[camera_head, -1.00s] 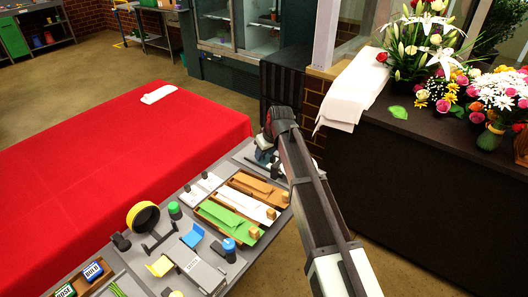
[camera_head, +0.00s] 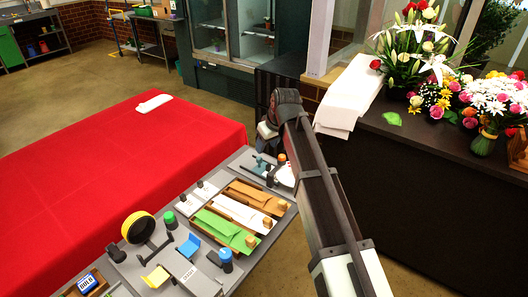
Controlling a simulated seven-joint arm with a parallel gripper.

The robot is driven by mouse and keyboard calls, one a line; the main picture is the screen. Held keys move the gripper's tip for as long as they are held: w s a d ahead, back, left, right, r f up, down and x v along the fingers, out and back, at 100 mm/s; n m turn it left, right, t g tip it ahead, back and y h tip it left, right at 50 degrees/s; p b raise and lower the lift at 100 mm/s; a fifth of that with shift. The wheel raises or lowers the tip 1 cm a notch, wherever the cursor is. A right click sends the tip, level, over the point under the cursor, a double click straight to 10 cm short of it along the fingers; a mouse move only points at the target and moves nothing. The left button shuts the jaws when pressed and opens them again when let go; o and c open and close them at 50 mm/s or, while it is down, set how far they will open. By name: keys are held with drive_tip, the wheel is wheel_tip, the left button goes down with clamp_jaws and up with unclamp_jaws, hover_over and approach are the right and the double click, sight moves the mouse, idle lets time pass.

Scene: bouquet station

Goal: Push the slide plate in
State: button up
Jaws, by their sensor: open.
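A grey flat plate (camera_head: 203,284) with a small white label lies at the near edge of the grey worktable, cut by the bottom of the picture. It may be the slide plate, but I cannot tell for sure or see how far in it sits. My gripper (camera_head: 267,132) hangs at the far end of my arm, above the table's far end and well away from this plate. It is small, partly behind my arm, and its fingertips are not clear. Nothing is visible in it.
Green, white and orange wraps lie in wooden trays (camera_head: 217,237) mid-table. A yellow ring (camera_head: 138,226), a green-capped item (camera_head: 169,220) and blue pieces (camera_head: 188,246) stand nearby. A red-covered table (camera_head: 110,170) adjoins on the left. A dark counter (camera_head: 420,185) with bouquets stands right.

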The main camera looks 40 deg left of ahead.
drive_tip(key=shift+v, duration=1.65)
